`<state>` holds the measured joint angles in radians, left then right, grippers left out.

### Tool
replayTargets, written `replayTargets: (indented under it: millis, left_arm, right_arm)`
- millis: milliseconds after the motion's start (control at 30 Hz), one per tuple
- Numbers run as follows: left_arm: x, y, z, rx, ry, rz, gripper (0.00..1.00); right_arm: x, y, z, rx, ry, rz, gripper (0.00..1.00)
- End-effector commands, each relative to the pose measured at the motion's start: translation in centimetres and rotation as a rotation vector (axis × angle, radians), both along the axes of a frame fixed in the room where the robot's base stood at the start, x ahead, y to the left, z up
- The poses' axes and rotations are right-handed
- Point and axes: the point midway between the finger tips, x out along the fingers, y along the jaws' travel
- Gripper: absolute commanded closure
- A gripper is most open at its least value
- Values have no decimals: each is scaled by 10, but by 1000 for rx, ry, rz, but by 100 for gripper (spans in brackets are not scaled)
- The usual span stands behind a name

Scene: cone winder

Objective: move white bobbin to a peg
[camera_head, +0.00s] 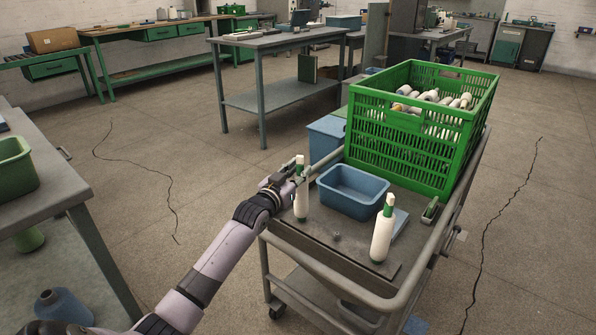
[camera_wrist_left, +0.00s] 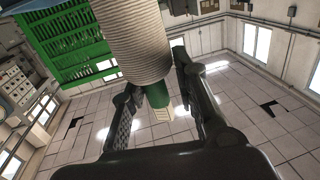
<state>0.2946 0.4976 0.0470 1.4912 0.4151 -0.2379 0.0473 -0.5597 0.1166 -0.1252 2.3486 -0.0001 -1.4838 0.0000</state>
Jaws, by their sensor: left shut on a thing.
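My left gripper (camera_head: 297,174) is shut on a white bobbin (camera_head: 301,204) with a green neck, at the near left of the trolley top. The bobbin is about upright; I cannot tell whether its base touches the trolley. In the left wrist view the bobbin's ribbed white body (camera_wrist_left: 138,42) rises past the fingers (camera_wrist_left: 154,85), its green end between them. A second white bobbin (camera_head: 382,237) with a green top stands on the trolley at the right. A small metal stub (camera_head: 336,237), possibly a peg, is between them. My right gripper is not in view.
A blue bin (camera_head: 352,205) sits behind the bobbins on the trolley (camera_head: 320,252). A large green crate (camera_head: 408,145) of bobbins stands at the back. The trolley has raised side rails. A grey table (camera_head: 50,195) is at the left, with open floor between.

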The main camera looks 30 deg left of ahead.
Motion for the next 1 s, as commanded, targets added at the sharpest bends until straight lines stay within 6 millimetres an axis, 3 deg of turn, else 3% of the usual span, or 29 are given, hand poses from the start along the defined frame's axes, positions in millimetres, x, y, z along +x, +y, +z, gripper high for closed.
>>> replayTargets:
  millis: [533,567,900,1000]
  left_arm:
    - [0,1,-7,1,-1,0,95]
    - [0,1,-7,1,-1,0,72]
    - [0,1,-7,0,0,0,50]
    - [0,1,-7,0,0,0,49]
  right_arm:
    - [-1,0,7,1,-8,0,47]
    - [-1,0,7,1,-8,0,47]
    - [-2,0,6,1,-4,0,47]
    - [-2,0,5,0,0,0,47]
